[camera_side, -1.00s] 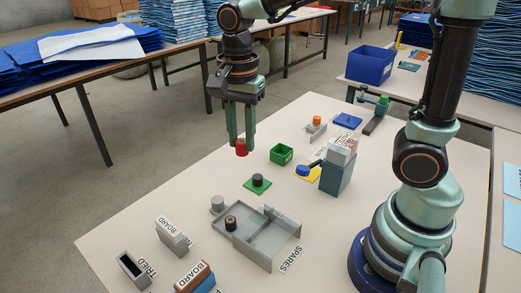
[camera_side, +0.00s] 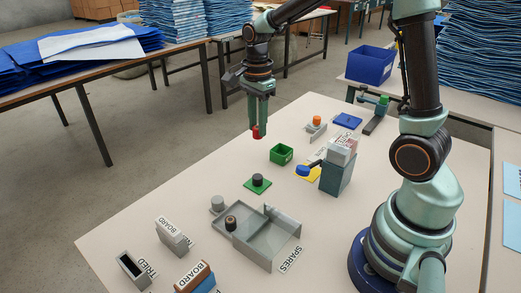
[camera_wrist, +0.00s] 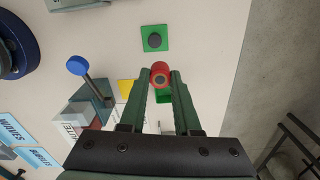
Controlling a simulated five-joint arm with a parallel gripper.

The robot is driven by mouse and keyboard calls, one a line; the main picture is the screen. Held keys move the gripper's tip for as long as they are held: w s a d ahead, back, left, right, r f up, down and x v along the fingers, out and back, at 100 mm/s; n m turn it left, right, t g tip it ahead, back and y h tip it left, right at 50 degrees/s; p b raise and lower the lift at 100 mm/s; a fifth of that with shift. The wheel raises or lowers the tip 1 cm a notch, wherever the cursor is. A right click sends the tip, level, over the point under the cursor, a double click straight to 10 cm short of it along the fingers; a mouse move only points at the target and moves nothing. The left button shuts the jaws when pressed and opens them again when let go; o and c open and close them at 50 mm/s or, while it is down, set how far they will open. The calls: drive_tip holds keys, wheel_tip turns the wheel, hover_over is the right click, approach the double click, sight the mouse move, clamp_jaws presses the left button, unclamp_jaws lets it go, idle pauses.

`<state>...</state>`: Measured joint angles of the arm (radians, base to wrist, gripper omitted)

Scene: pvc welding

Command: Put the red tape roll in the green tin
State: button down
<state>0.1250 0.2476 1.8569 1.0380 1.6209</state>
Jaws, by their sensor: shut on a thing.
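The red tape roll (camera_side: 257,132) is held between the fingertips of my gripper (camera_side: 259,124), which is shut on it and points down. The roll hangs in the air above the table in the side view. The open green tin (camera_side: 281,156) stands on the table, to the right of and lower than the roll in the picture. In the wrist view the roll (camera_wrist: 160,70) sits between the fingertips (camera_wrist: 160,78), and the green tin (camera_wrist: 164,98) is partly hidden behind the roll and fingers.
A green pad with a dark roll (camera_side: 257,180) lies in front of the tin. A grey tray (camera_side: 265,240) lies nearer. The table's far-left edge is clear.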

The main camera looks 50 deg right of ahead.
drive_tip(key=shift+w+d+f+m, duration=0.1)
drive_tip(key=shift+d+f+m, duration=0.55)
drive_tip(key=shift+d+f, duration=1.3)
drive_tip(key=shift+w+d+f+m, duration=0.1)
drive_tip(key=shift+d+f+m, duration=0.6)
drive_tip(key=shift+d+f, duration=1.25)
drive_tip(key=shift+w+d+f+m, duration=0.1)
drive_tip(key=shift+d+f+m, duration=0.55)
drive_tip(key=shift+d+f, duration=1.25)
drive_tip(key=shift+d+r, duration=0.25)
drive_tip(key=c, duration=0.5)
unclamp_jaws()
drive_tip(key=shift+c, duration=0.2)
wheel_tip(320, 180, up, 7)
